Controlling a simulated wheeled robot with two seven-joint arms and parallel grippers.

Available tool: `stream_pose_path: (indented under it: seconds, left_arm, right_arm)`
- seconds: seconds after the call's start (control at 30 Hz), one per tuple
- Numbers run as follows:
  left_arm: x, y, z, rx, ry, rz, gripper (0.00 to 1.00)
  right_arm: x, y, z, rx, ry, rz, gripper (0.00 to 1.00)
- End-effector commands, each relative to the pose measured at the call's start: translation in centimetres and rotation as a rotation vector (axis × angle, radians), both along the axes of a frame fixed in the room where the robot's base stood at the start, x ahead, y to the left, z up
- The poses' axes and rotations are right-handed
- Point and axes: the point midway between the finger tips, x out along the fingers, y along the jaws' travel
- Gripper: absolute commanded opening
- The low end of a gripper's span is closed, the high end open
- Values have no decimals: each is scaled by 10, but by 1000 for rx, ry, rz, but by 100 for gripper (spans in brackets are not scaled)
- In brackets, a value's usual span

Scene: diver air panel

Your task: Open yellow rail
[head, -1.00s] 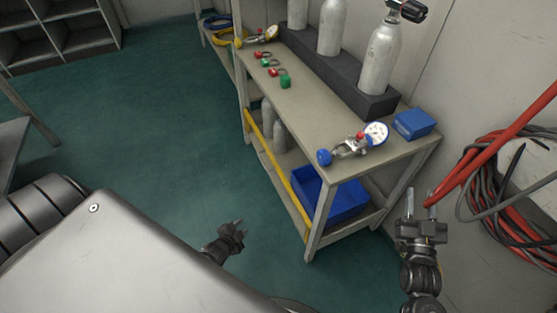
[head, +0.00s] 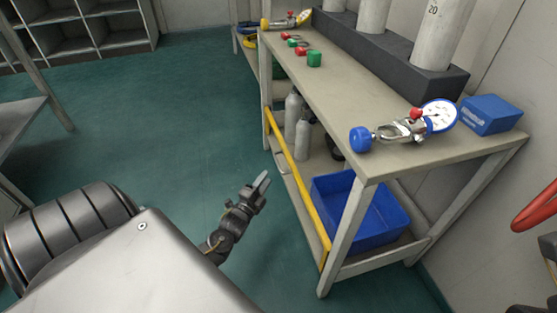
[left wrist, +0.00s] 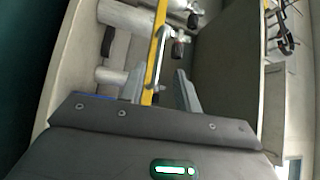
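The yellow rail (head: 298,182) runs along the near long side of the bench's lower shelf, in front of grey cylinders. A small grey loop-shaped handle (head: 282,162) shows at the rail. My left gripper (head: 265,182) is over the floor, left of the rail, pointing toward the bench. In the left wrist view its two fingers (left wrist: 159,75) are apart with nothing gripped. The rail (left wrist: 163,22) appears between and beyond them there; contact cannot be made out. Only dark parts, likely of my right gripper (head: 546,274), show at the right edge; its fingers are unclear.
The bench top (head: 335,88) holds a gauge regulator (head: 438,116), a blue box (head: 490,114) and cylinders in a black block (head: 390,62). A blue bin (head: 358,208) sits on the lower shelf. Red hose (head: 537,211) hangs at right. The floor left of the bench is clear.

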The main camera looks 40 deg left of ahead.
Motion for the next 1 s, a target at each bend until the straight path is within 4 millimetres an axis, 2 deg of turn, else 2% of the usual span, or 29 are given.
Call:
stream_pose_path:
  seconds: [0.3, 0.5, 0.67, 0.93, 1.0]
  left_arm:
    - [59, 10, 4, 0, -3, -3, 32]
    - [86, 14, 9, 0, -2, -5, 32]
    - [95, 16, 11, -1, 0, -4, 32]
    - [97, 16, 12, -1, 1, -4, 32]
    - [96, 16, 12, -1, 1, -4, 26]
  right_arm:
    - [-8, 7, 2, 5, -59, 24, 36]
    - [-8, 7, 8, 23, -73, 26, 36]
    - [-9, 7, 11, 29, -76, 26, 36]
    - [-9, 7, 13, 30, -76, 26, 36]
    - [-9, 7, 13, 30, -76, 26, 36]
